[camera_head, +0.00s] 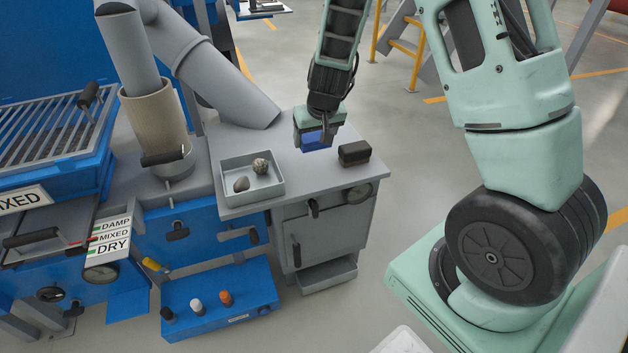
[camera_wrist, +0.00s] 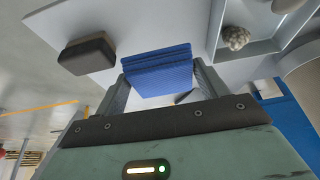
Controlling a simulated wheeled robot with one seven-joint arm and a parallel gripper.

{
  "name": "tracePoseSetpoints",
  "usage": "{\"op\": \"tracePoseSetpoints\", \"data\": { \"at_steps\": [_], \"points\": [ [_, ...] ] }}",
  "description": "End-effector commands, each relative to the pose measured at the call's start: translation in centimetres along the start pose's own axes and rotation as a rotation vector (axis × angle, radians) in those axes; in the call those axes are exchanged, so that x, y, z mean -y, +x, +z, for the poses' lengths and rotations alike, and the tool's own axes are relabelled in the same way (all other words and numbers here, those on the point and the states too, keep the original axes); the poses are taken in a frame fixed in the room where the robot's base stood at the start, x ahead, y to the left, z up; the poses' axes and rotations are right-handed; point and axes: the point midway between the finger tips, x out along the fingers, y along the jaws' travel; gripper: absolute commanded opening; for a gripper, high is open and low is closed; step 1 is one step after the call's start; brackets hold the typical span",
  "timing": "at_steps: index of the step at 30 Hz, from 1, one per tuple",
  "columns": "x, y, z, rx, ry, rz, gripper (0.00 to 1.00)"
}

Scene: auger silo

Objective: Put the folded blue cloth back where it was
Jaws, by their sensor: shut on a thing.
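The folded blue cloth (camera_wrist: 158,70) is a small ribbed block, seen between the two fingers in the wrist view. In the head view the cloth (camera_head: 316,141) shows just below my gripper (camera_head: 318,132), over the grey cabinet top (camera_head: 300,175). My gripper (camera_wrist: 160,84) is shut on the cloth. I cannot tell whether the cloth touches the cabinet top or hangs a little above it. Part of the cloth is hidden by the fingers.
A dark block (camera_head: 354,153) lies right of the cloth on the cabinet top. A shallow grey tray (camera_head: 277,193) with two stones stands to the left. A large grey pipe (camera_head: 225,85) comes down at the back left. The cabinet top's front middle is clear.

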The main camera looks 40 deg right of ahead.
Motion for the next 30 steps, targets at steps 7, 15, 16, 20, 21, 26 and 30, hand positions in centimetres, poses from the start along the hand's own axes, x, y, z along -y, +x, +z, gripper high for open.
{"op": "tracePoseSetpoints", "data": {
  "at_steps": [7,15,16,20,21,26,30],
  "points": [
    [-0.1,4.2,1.8,0.004,0.004,0.002,0.43],
    [-0.1,6.3,2.6,0.002,0.001,0.002,0.43],
    [-0.1,6.6,2.8,0.002,0.002,0.002,0.43],
    [-0.1,8.5,3.6,0.004,0.002,0.002,0.43],
    [-0.1,8.9,3.7,0.003,0.002,0.002,0.43],
    [0.0,9.1,3.7,0.0,0.0,0.002,0.43],
    [0.0,9.1,3.8,0.001,0.0,0.002,0.43]
  ]
}}
